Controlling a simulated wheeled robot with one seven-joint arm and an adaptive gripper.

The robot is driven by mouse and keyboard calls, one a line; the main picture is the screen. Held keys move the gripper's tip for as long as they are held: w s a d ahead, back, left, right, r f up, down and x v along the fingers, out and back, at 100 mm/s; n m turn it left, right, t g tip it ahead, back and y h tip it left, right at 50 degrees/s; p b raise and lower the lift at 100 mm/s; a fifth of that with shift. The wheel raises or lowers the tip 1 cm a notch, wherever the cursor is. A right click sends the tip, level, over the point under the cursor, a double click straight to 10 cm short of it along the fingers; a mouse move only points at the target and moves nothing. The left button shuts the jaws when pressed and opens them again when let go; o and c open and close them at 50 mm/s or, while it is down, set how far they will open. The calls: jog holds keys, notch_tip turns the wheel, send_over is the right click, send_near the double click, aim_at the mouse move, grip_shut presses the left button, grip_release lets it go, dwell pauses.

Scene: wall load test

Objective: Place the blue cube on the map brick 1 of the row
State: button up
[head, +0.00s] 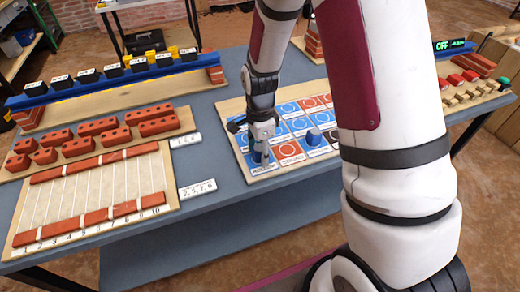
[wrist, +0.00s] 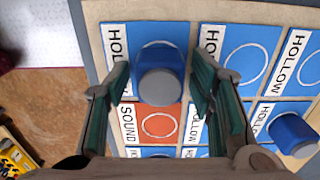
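A short round blue piece with a grey end (wrist: 160,75) stands on a blue HOLLOW tile in the wrist view; no clear cube shape shows. In the head view it is a small blue shape (head: 257,157) under my gripper (head: 262,147), at the tile board's front left corner. My gripper (wrist: 163,80) is open, with one finger on each side of the piece and small gaps between. A second blue piece (wrist: 292,133) stands to the right, also seen in the head view (head: 314,137). The numbered row board (head: 95,195), with number 1 (head: 25,251) at its left end, lies at the left.
The tile board (head: 290,160) has blue HOLLOW and red SOUND tiles. Loose red bricks (head: 98,127) lie behind the row board. A blue beam with black blocks (head: 115,72) stands at the back left. Bare blue-grey tabletop (head: 225,205) lies between the boards. My arm hides part of the table.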

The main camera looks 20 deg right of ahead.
aim_at(260, 147)
notch_tip(260, 147, up, 13)
jog(key=p, duration=0.1)
jog(key=s+r+n+t, duration=0.2)
jog(key=s+r+n, duration=0.6)
jog(key=s+r, duration=0.3)
jog(key=s+r+n+t, duration=0.1)
jog(key=s+r+n, duration=0.2)
jog(key=s+n, duration=0.7)
jog(key=s, duration=0.4)
jog(key=shift+d+r, duration=0.15)
jog(key=shift+r, duration=0.15)
jog(key=shift+s+r, duration=0.1)
jog(key=shift+t, duration=0.6)
notch_tip(260, 147, up, 4)
jog(key=p, duration=0.3)
jog(key=shift+r+p, duration=0.25)
jog(key=shift+p, duration=0.05)
